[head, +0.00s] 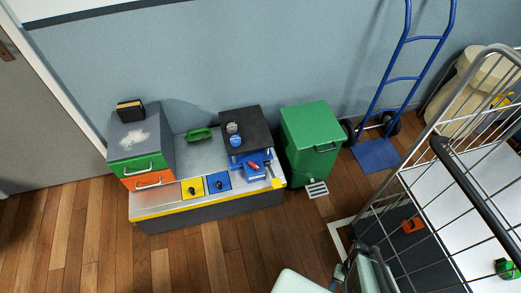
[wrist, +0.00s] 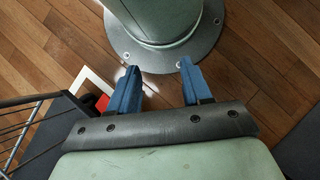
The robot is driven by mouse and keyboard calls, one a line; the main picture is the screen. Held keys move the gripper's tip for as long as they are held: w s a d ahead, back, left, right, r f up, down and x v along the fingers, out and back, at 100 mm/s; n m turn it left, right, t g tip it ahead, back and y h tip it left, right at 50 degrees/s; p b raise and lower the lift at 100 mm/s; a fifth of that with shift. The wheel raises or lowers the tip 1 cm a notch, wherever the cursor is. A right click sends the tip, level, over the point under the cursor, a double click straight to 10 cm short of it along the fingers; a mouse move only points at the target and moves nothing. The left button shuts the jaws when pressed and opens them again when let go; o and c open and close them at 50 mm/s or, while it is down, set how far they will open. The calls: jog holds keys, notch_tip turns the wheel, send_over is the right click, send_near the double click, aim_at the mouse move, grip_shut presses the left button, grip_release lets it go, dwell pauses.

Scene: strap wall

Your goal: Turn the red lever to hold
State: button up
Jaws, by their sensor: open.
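A small red lever (head: 254,164) sits on a blue block (head: 256,173) near the right end of the low grey bench in the head view. Its markings are too small to read, so I cannot tell which position it is in. My gripper (wrist: 157,82) shows in the wrist view with its two blue fingers apart and nothing between them. It points at the floor and my own round base, away from the bench. The lever does not show in the wrist view.
The bench (head: 155,202) also carries a drawer unit (head: 140,150), a green handle (head: 199,134), yellow and blue switch plates and a black box (head: 240,118). A green bin (head: 312,135) stands to its right. A wire cage cart (head: 440,170) stands at far right. Floor before the bench is clear.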

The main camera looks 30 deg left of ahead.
jog(key=w+a+n, duration=0.1)
jog(key=w+a, duration=0.1)
jog(key=w+a+r+n+t, duration=0.1)
jog(key=w+a, duration=0.2)
jog(key=w+a+r+n+h, duration=0.1)
jog(key=w+a, duration=0.1)
jog(key=a, duration=0.1)
jog(key=shift+w+t, duration=0.25)
jog(key=shift+t, duration=0.15)
jog(key=shift+c, duration=0.3)
notch_tip(320, 180, up, 8)
jog(key=n+t+y, duration=0.1)
jog(key=n+t, duration=0.4)
jog(key=n, duration=0.7)
send_over(254, 164)
notch_tip(254, 164, down, 13)
jog(key=shift+s+r, duration=0.1)
grip_shut()
